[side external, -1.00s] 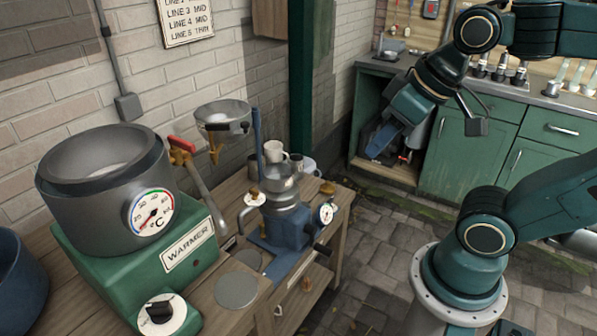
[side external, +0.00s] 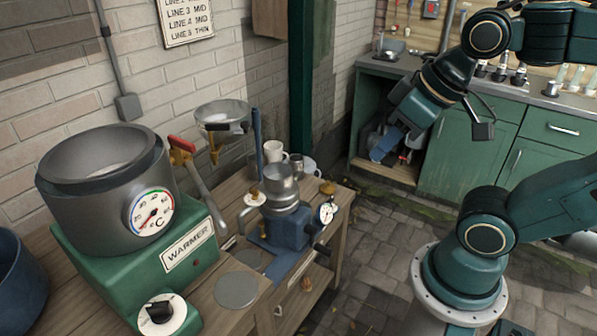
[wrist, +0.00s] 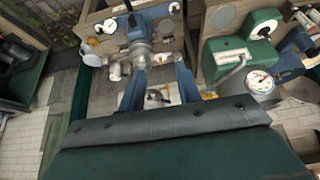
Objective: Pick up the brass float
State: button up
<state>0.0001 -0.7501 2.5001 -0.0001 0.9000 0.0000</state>
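A small rounded brass piece (side external: 327,187), which may be the brass float, stands at the right corner of the wooden bench, above a white dial. A second small brass piece (side external: 254,196) sits on a white disc left of the metal can, so I cannot be sure which is the float. My gripper (wrist: 160,70) shows two blue fingers, spread apart with nothing between their tips. In the side view my gripper is at the upper right, in front of the open green cabinet, well away from the bench.
The blue machine with a metal can (side external: 282,182) stands on the bench (side external: 345,205). The green warmer (side external: 185,255) is at its left. A metal bowl (side external: 222,115), a white mug (side external: 274,151) and a green post (side external: 300,80) stand close behind. Paved floor lies between bench and cabinet.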

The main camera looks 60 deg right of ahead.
jog(key=o, duration=1)
jog(key=w+d+m+h, duration=0.15)
jog(key=w+d, duration=0.45)
jog(key=w, duration=0.8)
jog(key=w+d+f+m+g, duration=0.1)
jog(key=w+d+f+m, duration=0.1)
jog(key=w+d+f, duration=0.75)
jog(key=w+d+f+m, duration=0.1)
jog(key=d+f, duration=0.6)
jog(key=f, duration=0.2)
jog(key=d+f+m, duration=0.1)
jog(key=d+f, duration=0.6)
jog(key=f, duration=0.1)
jog(key=w+d+f+m+g+h, duration=0.1)
jog(key=d+f, duration=0.7)
jog(key=f, duration=0.1)
jog(key=shift+w+d+f+m, duration=0.1)
jog(key=shift+w+f+m, duration=0.2)
jog(key=shift+w+m, duration=0.05)
